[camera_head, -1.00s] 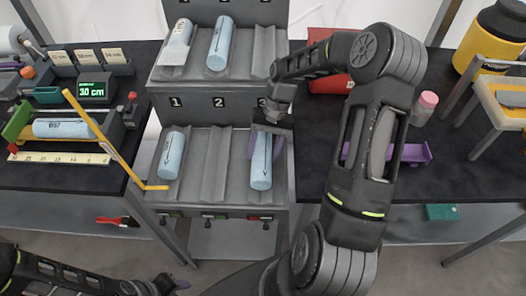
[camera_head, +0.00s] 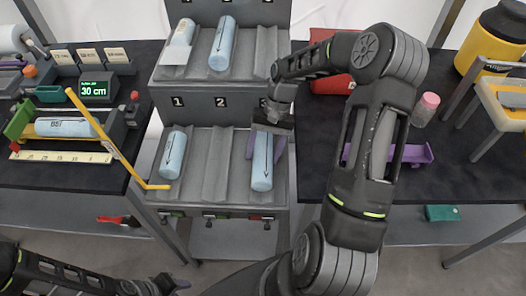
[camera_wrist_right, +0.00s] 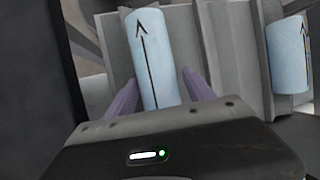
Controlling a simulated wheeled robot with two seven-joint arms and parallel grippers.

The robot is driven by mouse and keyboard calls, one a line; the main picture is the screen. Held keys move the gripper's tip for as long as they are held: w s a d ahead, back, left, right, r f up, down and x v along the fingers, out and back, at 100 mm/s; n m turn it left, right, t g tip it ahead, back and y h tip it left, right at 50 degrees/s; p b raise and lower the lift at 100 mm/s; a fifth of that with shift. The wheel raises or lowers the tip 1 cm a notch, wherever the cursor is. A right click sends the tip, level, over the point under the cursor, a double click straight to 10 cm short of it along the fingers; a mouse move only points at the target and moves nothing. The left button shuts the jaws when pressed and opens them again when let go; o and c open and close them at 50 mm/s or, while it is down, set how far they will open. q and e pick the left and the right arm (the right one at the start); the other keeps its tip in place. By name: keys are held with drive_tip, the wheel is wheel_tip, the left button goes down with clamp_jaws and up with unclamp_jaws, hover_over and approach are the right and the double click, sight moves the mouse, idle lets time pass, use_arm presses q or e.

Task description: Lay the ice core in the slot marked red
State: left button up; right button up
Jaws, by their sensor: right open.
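A pale blue ice core (camera_head: 262,168) with a black arrow lies in the right-hand slot of the lower grey rack (camera_head: 215,180). A red tag (camera_head: 262,217) is on the front edge below that slot. My right gripper (camera_head: 265,148) is over the core's upper part. In the right wrist view, its purple fingers stand open on either side of the core (camera_wrist_right: 150,50), with gaps visible. My left gripper (camera_head: 178,283) is low at the bottom left, away from the rack; its jaws are too small to judge.
Another core (camera_head: 173,155) lies in the lower rack's left slot; the middle slot is empty. The upper rack holds two cores, one at its middle (camera_head: 222,43). A yellow bar (camera_head: 105,130) crosses the left table's edge. A core (camera_head: 65,127) lies in the measuring device there.

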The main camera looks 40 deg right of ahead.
drive_tip(key=shift+s+d+f, duration=0.15)
drive_tip(key=shift+s+f, duration=0.2)
drive_tip(key=shift+f, duration=0.05)
drive_tip(key=shift+w+d+r, duration=0.1)
drive_tip(key=shift+d+r, duration=0.05)
drive_tip(key=v, duration=0.5)
drive_tip(key=b+v, duration=0.1)
drive_tip(key=v, duration=0.2)
drive_tip(key=shift+w+a+r, duration=0.15)
drive_tip(key=shift+w+a, duration=0.1)
idle(0.4)
